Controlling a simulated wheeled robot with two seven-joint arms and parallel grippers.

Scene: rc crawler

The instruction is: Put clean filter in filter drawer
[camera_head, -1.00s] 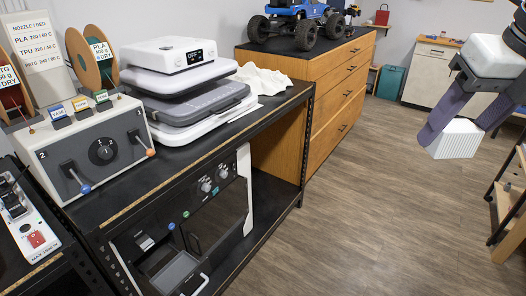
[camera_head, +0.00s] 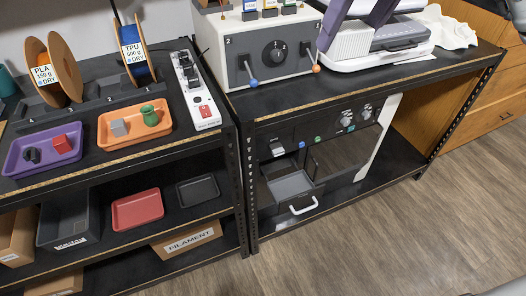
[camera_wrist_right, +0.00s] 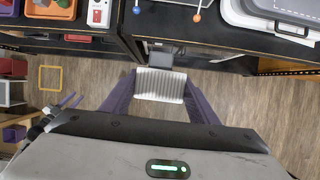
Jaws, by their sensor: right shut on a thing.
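The clean filter, a white ribbed block (camera_head: 352,42), shows at the top of the head view, in front of the white machine. My right gripper (camera_head: 345,30) is shut on it with purple fingers. In the right wrist view the filter (camera_wrist_right: 160,85) sits between the two fingers (camera_wrist_right: 159,98). The filter drawer (camera_head: 292,186) is a grey tray with a white handle, pulled out of the dark machine on the lower shelf. Part of it shows beyond the filter in the wrist view (camera_wrist_right: 162,57). The filter is apart from the drawer. My left gripper is not in view.
The black bench top (camera_head: 270,97) overhangs the drawer, with a grey control box (camera_head: 262,55) on it. A black rack post (camera_head: 247,190) stands left of the drawer. Trays and spools fill the left rack. The wooden floor (camera_head: 390,235) in front is clear.

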